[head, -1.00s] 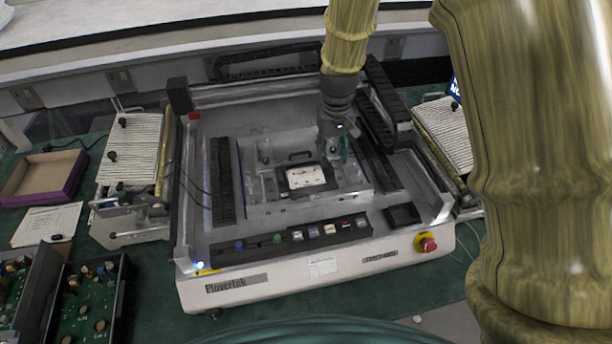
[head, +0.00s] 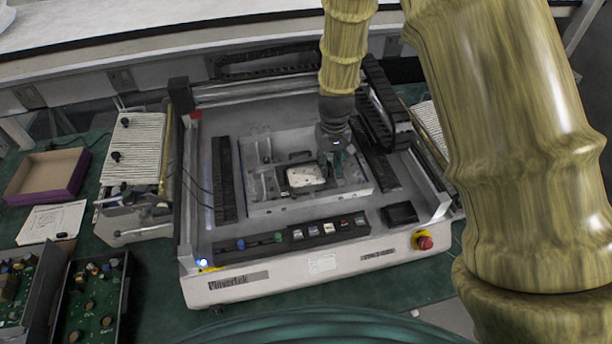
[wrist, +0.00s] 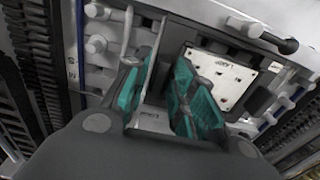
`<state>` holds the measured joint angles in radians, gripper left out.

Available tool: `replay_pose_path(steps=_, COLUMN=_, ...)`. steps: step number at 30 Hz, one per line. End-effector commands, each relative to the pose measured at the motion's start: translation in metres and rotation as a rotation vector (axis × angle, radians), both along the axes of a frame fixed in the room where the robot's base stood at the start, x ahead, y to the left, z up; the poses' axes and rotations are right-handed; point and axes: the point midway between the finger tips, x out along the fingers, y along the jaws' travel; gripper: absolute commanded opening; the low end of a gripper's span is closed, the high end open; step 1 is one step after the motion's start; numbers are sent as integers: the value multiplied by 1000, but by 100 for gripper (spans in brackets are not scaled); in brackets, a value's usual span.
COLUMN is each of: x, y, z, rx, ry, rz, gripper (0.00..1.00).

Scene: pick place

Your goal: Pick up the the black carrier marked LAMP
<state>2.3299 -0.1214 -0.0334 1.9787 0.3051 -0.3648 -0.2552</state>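The black carrier (head: 288,192) lies in the pale metal fixture in the middle of the machine, with a white dotted plate (head: 305,176) on top. In the wrist view the white plate (wrist: 222,76) carries the word LAMP, and a black part (wrist: 258,101) shows at its lower right. My gripper (head: 331,165) is low over the fixture at the carrier's right end in the head view.
The fixture's raised metal walls (head: 262,208) surround the carrier closely. A row of buttons (head: 320,230) and a red stop knob (head: 424,243) are at the machine's front. A purple-edged box (head: 45,177) and circuit boards (head: 92,300) lie on the left.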

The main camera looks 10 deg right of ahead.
Motion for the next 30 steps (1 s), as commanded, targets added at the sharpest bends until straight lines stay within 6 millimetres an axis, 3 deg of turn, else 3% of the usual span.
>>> replay_pose_path(steps=1, x=0, y=0, z=0, rx=0, ry=0, rz=0, gripper=10)
replay_pose_path(steps=3, x=0, y=0, z=0, rx=0, ry=0, rz=0, gripper=0)
replay_pose_path(steps=17, x=0, y=0, z=3, rx=0, ry=-1, rz=-1, gripper=0)
replay_pose_path(steps=30, x=1, y=0, z=33, rx=0, ry=-1, rz=0, gripper=0)
